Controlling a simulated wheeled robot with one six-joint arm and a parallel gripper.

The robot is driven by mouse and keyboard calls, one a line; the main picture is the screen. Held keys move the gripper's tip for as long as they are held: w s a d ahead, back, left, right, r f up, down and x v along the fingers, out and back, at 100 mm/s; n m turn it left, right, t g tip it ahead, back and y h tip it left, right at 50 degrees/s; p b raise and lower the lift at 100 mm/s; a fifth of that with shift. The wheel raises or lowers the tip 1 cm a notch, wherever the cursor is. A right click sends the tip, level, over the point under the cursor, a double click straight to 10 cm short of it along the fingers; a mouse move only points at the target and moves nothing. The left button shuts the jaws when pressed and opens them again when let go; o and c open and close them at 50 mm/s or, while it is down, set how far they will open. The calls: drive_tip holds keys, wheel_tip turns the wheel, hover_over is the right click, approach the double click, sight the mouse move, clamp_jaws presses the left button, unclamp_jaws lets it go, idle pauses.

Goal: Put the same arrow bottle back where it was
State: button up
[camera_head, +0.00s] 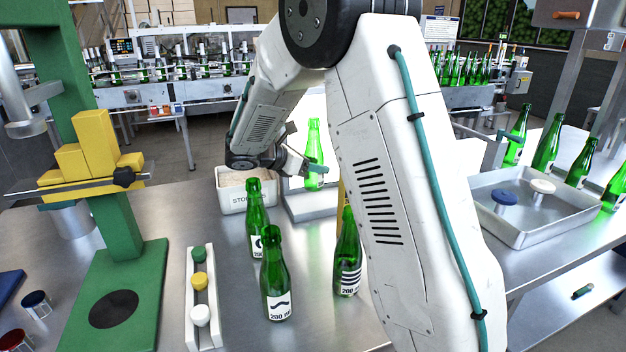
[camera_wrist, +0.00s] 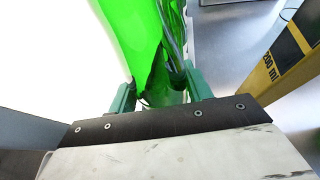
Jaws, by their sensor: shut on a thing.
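My gripper (camera_head: 314,174) is shut on a clear green bottle (camera_head: 314,145) and holds it upright in front of a bright white lit panel (camera_head: 294,190). In the wrist view the green fingers (camera_wrist: 158,92) close around the green glass (camera_wrist: 135,35). No label shows on the held bottle, so I cannot tell its mark. Three other green bottles stand on the steel table: one with a crescent-like label (camera_head: 257,218), one with a wave label (camera_head: 275,280) and one with a striped label (camera_head: 347,262). No arrow label can be made out.
A white bin (camera_head: 232,200) stands left of the panel. A yellow post (camera_wrist: 290,58) marked 200 ml is close by. A green press (camera_head: 125,230) and a stopper rack (camera_head: 190,315) are at left. A metal tray (camera_head: 540,232) is at right, with several bottles behind it.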

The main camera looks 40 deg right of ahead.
sight(305, 178)
wheel_tip(305, 178, down, 4)
drive_tip(key=shift+f, duration=0.25)
drive_tip(key=o, duration=1.2)
drive_tip(key=v, duration=1.2)
drive_tip(key=shift+r, duration=0.15)
